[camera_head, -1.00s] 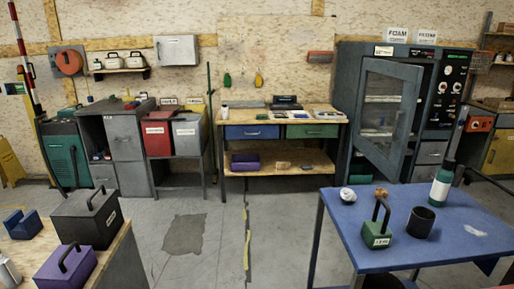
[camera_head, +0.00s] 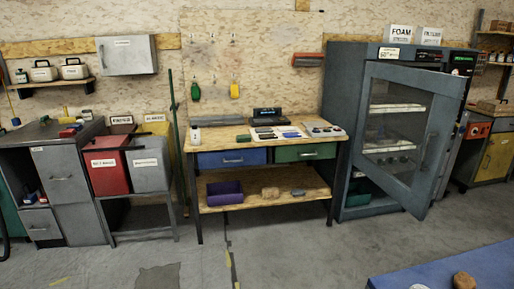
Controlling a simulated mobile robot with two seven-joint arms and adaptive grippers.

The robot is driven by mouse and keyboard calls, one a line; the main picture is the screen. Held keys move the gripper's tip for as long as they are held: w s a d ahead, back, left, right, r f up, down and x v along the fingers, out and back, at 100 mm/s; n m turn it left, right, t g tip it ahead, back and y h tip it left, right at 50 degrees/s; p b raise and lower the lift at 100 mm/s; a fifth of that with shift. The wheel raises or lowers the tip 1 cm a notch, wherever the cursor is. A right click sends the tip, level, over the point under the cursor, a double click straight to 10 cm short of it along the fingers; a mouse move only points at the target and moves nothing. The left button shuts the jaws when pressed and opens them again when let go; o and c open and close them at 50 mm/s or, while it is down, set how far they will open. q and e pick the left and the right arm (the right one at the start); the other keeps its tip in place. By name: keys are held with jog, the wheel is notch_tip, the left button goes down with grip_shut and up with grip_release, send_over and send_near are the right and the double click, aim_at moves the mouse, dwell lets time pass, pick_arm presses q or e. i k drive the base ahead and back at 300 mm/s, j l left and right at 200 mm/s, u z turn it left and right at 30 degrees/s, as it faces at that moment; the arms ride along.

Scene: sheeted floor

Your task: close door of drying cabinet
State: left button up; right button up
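The drying cabinet (camera_head: 345,105) stands against the back wall at the right. It is a tall grey-blue cabinet. Its door (camera_head: 410,187) is open and swung out toward me, with a glass window and a vertical handle (camera_head: 430,150) near its right edge. Light shelves with small items show through the glass. The door hides much of the control panel at the cabinet's right. Neither of my grippers shows in the head view.
A wooden workbench (camera_head: 215,148) with a blue and a green drawer stands left of the cabinet. Red and grey bins (camera_head: 108,172) stand further left. A blue table (camera_head: 450,272) juts in at the lower right. The middle floor (camera_head: 300,245) is clear.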

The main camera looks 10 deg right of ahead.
aim_at(449, 88)
jog(key=i+j+z, duration=0.15)
jog(key=i+z, duration=0.3)
jog(key=i+j+z, duration=0.25)
jog(key=z, duration=0.2)
jog(key=i+j+z, duration=0.3)
jog(key=z, duration=0.15)
jog(key=i+j+z, duration=0.2)
jog(key=j+z, duration=0.25)
jog(key=i+j+z, duration=0.1)
jog(key=j, duration=0.35)
jog(key=j+z, duration=0.1)
jog(key=j, duration=0.35)
